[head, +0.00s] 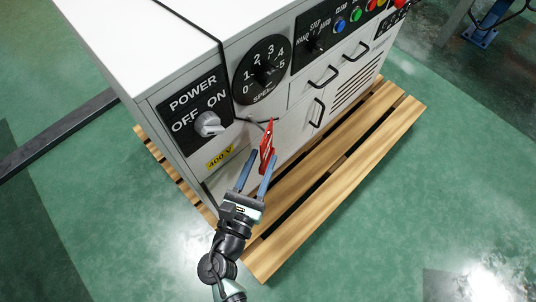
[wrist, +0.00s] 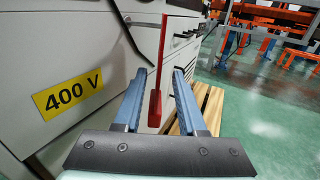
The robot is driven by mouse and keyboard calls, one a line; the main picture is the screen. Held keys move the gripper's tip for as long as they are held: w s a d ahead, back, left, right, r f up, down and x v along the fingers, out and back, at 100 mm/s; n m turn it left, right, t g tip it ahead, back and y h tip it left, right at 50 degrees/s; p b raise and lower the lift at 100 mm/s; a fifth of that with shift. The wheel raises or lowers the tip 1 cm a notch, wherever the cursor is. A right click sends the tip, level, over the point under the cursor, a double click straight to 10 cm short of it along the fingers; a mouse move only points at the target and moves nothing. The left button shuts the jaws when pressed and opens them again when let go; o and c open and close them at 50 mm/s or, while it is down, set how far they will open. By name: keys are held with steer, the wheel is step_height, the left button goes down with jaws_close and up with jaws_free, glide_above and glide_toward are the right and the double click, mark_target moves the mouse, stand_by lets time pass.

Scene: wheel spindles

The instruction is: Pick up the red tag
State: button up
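In the wrist view the red tag (wrist: 157,75) shows nearly edge-on as a narrow upright red strip. My gripper (head: 259,160) is open, with blue fingers pointing up toward the tag. In the wrist view my gripper (wrist: 160,80) has its two fingers apart, with the tag's lower part seen in the gap between them, nearer the left finger. I cannot tell whether a finger touches the tag.
The grey cabinet (head: 175,110) stands on a wooden pallet (head: 320,185). Its front carries a power knob (head: 208,124), a speed dial (head: 262,70), coloured buttons and drawer handles (head: 322,76). A yellow 400 V label (wrist: 68,95) is left of the fingers. Green floor (head: 380,230) is clear at right.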

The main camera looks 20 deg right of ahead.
mark_target(271, 137)
steer(key=b+x, duration=0.2)
steer(key=x, duration=0.5)
steer(key=shift+w+d+f+b, duration=0.15)
steer(key=shift+w+b, duration=0.05)
steer(key=shift+b, duration=0.15)
steer(key=shift+c, duration=0.3)
jaws_close()
stand_by(0.8)
